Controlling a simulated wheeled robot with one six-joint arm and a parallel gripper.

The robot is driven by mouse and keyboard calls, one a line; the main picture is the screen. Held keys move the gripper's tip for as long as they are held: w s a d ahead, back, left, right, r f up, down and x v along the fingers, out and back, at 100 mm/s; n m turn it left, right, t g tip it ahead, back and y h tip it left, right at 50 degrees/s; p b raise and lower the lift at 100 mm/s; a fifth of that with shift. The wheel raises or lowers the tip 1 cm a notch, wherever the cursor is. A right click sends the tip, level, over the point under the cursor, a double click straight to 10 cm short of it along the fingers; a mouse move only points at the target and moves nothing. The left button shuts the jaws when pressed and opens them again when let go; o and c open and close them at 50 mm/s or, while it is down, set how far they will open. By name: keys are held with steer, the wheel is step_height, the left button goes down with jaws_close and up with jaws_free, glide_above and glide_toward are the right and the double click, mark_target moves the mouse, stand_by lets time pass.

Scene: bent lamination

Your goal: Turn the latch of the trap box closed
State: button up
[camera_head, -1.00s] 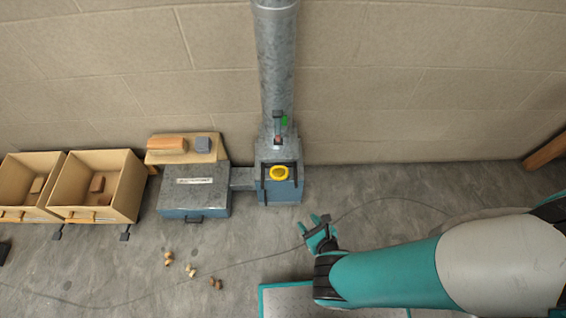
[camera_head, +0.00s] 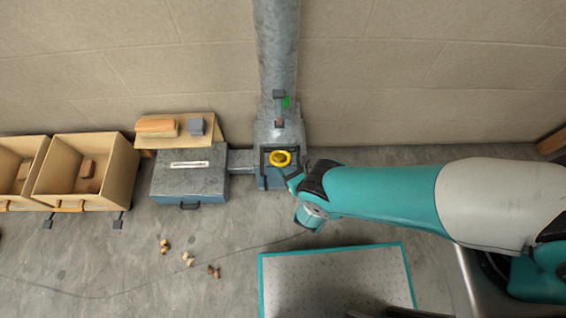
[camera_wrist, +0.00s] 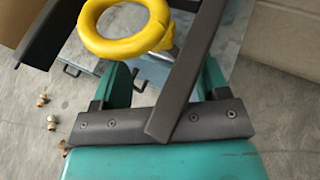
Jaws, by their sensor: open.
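The trap box (camera_head: 268,182) is a blue-grey box at the foot of the metal duct. A yellow ring (camera_head: 280,164), apparently its latch, sits at its front inside a dark bracket (camera_head: 263,160). The ring also shows at the top of the wrist view (camera_wrist: 140,45), just beyond my fingers. My gripper (camera_head: 294,178) is at the lower right of the ring in the head view, partly hidden by my arm. In the wrist view my gripper (camera_wrist: 165,78) is open, with nothing between its fingers. A dark bar (camera_wrist: 190,75) crosses in front of the right finger there.
A grey lidded box (camera_head: 190,184) joins the trap box on the left. Wooden bins (camera_head: 85,195) stand farther left. Several small brown pieces (camera_head: 187,259) lie on the floor. A teal-edged plate (camera_head: 335,275) lies in front. The wall (camera_head: 400,90) is close behind.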

mark_target(283, 160)
steer(key=b+x, duration=0.2)
steer(key=x, duration=0.3)
steer(key=shift+w+a+f, duration=0.15)
steer(key=shift+w+f, duration=0.05)
steer(key=shift+w, duration=0.05)
